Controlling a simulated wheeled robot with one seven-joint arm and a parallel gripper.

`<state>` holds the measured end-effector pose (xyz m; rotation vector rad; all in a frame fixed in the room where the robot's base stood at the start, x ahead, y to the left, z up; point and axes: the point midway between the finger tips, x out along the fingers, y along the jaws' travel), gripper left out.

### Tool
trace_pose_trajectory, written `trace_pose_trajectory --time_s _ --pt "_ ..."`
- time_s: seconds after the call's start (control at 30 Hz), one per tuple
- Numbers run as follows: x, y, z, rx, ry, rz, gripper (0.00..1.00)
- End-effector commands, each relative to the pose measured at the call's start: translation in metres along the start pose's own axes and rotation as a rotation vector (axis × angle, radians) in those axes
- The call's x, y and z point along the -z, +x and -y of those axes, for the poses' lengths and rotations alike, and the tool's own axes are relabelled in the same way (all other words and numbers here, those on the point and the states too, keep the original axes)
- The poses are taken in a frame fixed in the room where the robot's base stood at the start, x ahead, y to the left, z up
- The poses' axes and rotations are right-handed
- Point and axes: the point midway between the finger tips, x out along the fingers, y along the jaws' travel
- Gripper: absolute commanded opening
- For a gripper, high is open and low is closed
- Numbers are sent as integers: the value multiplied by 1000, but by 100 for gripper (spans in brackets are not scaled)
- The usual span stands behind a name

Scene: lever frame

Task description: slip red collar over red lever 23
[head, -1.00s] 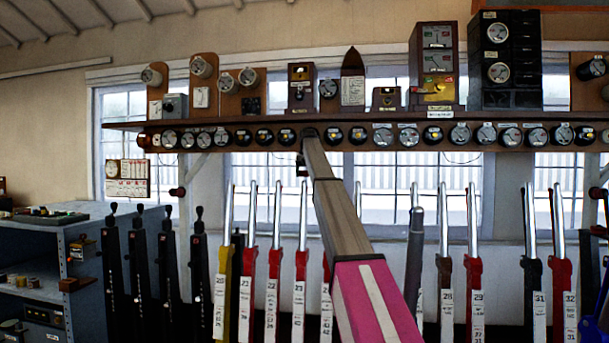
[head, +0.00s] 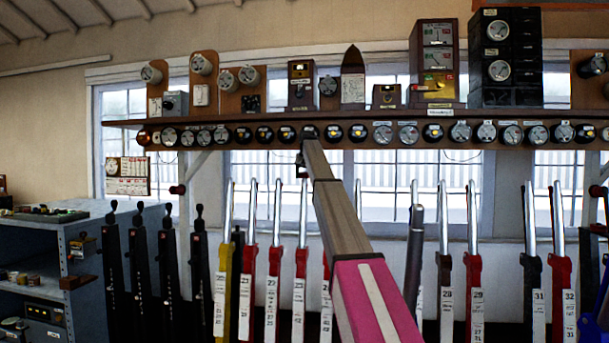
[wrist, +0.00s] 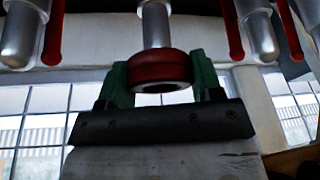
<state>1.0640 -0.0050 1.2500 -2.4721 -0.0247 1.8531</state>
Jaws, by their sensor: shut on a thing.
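In the wrist view my gripper (wrist: 157,78) is shut on the red collar (wrist: 158,66), its green fingers pressing on both sides. The collar's near opening shows a pale rim and a dark hole. A silver lever handle (wrist: 156,22) lines up with the collar and meets its far side. I cannot tell whether its end is inside the hole. In the head view red lever 23 (head: 301,262) stands upright with a white number plate. My gripper (head: 302,166) is small and dark there, just above that lever's handle top. The collar is not clear in that view.
Neighbouring lever handles (wrist: 20,35) stand close on both sides in the wrist view. A shelf (head: 230,138) with round instruments runs behind and above my gripper. Black levers (head: 140,265) and a grey cabinet (head: 40,240) stand at left. Windows lie behind.

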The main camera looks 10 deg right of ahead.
Motion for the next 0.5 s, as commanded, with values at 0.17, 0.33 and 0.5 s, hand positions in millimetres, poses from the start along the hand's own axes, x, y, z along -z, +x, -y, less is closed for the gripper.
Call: trace_pose_trajectory --time_s 0.17,0.33,0.5 --pt "-2 4 0 0 0 0 39" --pt "-4 8 0 0 0 0 39" --pt "-6 12 0 0 0 0 39"
